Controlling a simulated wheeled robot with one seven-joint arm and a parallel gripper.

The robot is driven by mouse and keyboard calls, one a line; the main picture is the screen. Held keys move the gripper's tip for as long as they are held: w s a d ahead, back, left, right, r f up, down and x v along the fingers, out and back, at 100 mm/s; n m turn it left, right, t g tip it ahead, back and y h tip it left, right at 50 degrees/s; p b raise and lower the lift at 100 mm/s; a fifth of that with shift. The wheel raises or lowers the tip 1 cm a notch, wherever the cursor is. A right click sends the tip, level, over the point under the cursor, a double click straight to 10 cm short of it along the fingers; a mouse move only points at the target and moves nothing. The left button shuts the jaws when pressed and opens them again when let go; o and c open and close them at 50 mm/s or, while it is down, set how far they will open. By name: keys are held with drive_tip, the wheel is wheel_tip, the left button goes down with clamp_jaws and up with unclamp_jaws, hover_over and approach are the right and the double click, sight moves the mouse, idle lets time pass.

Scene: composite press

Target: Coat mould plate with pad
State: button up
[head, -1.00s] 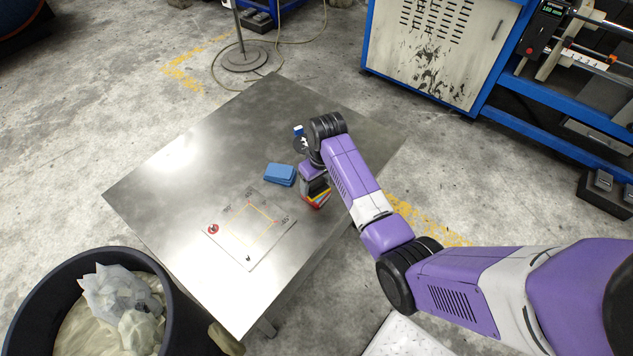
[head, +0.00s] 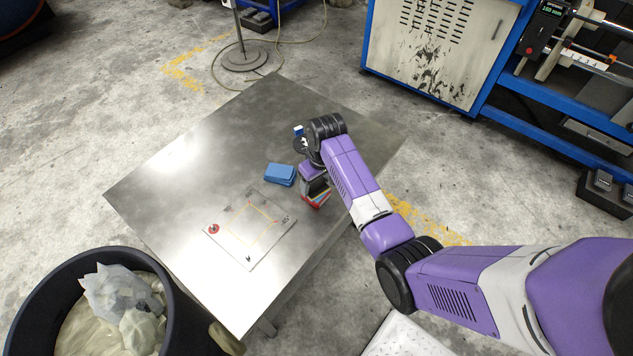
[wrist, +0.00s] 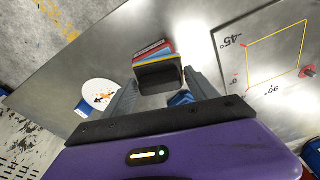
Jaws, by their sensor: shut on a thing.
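My gripper (head: 314,183) points down over the right part of the metal table. In the wrist view my gripper (wrist: 160,90) has a dark, round-edged block (wrist: 160,76) between its fingers and is shut on it; this may be the pad. Layers of red, blue and yellow (wrist: 154,50) show right behind the block; I cannot tell whether they are joined to it. A pale flat plate (head: 236,245) with a yellow outline, angle marks and a red spot lies left of my gripper, apart from it. I cannot tell whether this is the mould plate.
A blue slab or stack (head: 280,174) lies just left of my gripper. A small blue-and-white thing (head: 298,131) stands behind it. The metal table (head: 150,190) is bare at left. A dark bin (head: 30,310) stands at the front left, a blue-framed cabinet (head: 435,50) behind.

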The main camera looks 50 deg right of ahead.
sight(317, 183)
idle(0.3)
wheel_tip(317, 183, up, 7)
drive_tip(key=p, duration=0.6)
drive_tip(key=shift+p, duration=0.35)
drive_tip(key=shift+s, duration=0.1)
idle(0.6)
